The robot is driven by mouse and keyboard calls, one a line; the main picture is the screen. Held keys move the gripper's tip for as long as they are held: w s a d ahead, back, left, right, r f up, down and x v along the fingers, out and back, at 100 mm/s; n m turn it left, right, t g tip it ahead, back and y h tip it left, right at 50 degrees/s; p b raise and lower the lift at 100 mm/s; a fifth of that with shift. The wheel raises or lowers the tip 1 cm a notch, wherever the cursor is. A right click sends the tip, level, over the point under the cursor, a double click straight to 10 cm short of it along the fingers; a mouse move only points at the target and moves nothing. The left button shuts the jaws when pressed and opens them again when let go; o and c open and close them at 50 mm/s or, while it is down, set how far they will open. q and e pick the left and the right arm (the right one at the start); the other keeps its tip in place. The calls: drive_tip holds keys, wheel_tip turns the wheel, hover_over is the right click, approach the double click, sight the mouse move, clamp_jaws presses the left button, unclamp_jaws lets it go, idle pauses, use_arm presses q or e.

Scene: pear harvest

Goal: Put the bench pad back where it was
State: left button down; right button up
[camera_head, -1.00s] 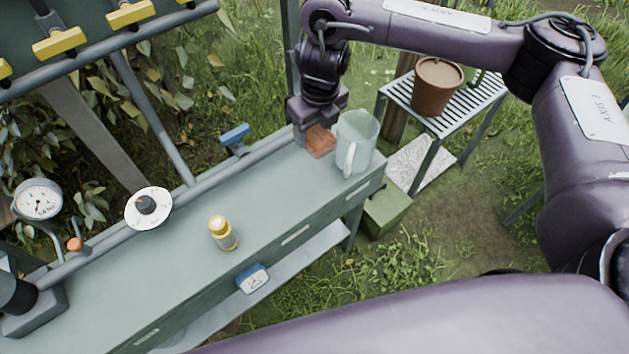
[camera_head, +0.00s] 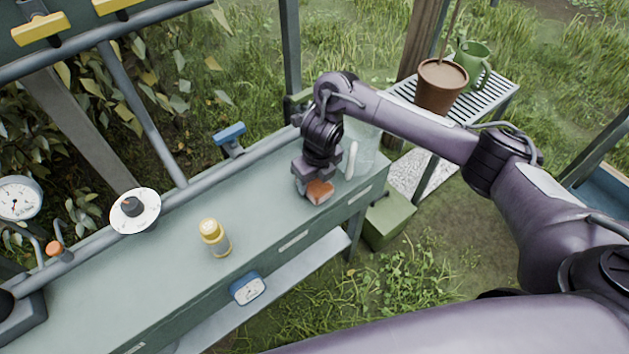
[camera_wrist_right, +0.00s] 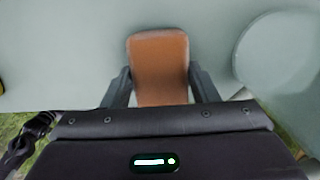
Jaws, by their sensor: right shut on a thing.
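The bench pad, a small orange-brown block (camera_head: 319,192), is at the right end of the green bench (camera_head: 265,190). My right gripper (camera_head: 312,188) is shut on it, above or at the bench top near the front edge; I cannot tell whether the pad touches the surface. In the right wrist view the pad (camera_wrist_right: 160,68) sits between the two dark fingers (camera_wrist_right: 161,88). My left gripper is not in view.
A yellow-capped bottle (camera_head: 215,238) stands mid-bench. A rail with a blue clamp (camera_head: 230,136) runs along the back. The bench top between bottle and gripper is clear.

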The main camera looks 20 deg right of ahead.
sight(318, 184)
drive_tip(key=shift+f, duration=0.15)
drive_tip(key=o, duration=1)
drive_tip(key=shift+r, duration=0.5)
drive_tip(key=r+p, duration=0.1)
drive_tip(key=r, duration=0.2)
drive_tip(key=s+r+p, duration=0.1)
drive_tip(key=r+p, duration=0.1)
drive_tip(key=r, duration=0.2)
drive_tip(key=r+p, duration=0.1)
drive_tip(key=r, duration=0.3)
drive_tip(key=shift+s+d+r, duration=0.2)
drive_tip(key=shift+d, duration=0.05)
